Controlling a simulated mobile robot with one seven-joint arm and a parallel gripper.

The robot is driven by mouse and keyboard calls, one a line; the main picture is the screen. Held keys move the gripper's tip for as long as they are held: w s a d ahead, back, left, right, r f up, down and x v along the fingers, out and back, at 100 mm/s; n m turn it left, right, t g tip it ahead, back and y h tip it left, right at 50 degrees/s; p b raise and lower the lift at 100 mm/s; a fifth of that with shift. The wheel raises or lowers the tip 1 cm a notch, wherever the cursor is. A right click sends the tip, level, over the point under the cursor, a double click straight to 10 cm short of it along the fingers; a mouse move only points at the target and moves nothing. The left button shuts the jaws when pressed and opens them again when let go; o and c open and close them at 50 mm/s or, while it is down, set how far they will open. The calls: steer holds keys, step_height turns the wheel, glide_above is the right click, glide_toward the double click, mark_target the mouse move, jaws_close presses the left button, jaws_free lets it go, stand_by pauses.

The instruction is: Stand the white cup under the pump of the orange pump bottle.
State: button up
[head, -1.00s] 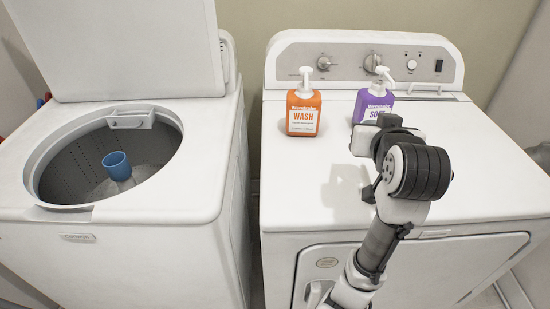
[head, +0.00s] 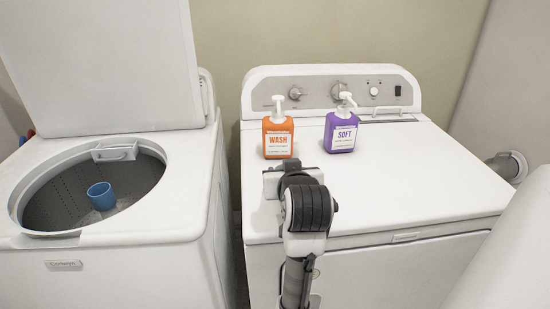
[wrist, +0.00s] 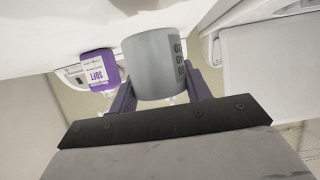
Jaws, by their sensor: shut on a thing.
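The orange pump bottle (head: 278,137), labelled WASH and with a white pump, stands upright on the dryer top at the back left in the head view. My gripper (wrist: 160,88) is shut on the white cup (wrist: 152,62), which looks pale grey with dark marks on its side in the wrist view. In the head view my gripper (head: 284,178) is just in front of the orange bottle, and my arm hides the cup. In the wrist view the orange bottle cannot be made out behind the cup.
A purple pump bottle (head: 341,133), labelled SOFT, stands right of the orange one; it also shows in the wrist view (wrist: 95,70). The dryer top (head: 420,180) is clear on the right. The open washer (head: 170,215) stands to the left, with a blue cup (head: 101,196) in its drum.

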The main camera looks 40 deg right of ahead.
steer(key=w+d, duration=0.2)
steer(key=w, duration=0.1)
steer(key=w+d+p, duration=0.1)
steer(key=w+d, duration=0.1)
steer(key=w, duration=0.2)
steer(key=w+d+p, duration=0.1)
steer(key=w+d, duration=0.1)
steer(key=w, duration=0.2)
steer(key=shift+w+d, duration=0.1)
steer(key=shift+d, duration=0.3)
step_height(320, 180, down, 3)
steer(key=shift+w+f+p, duration=0.1)
steer(key=shift+f+p, duration=0.1)
steer(key=shift+p, duration=0.35)
steer(key=shift+f, duration=0.1)
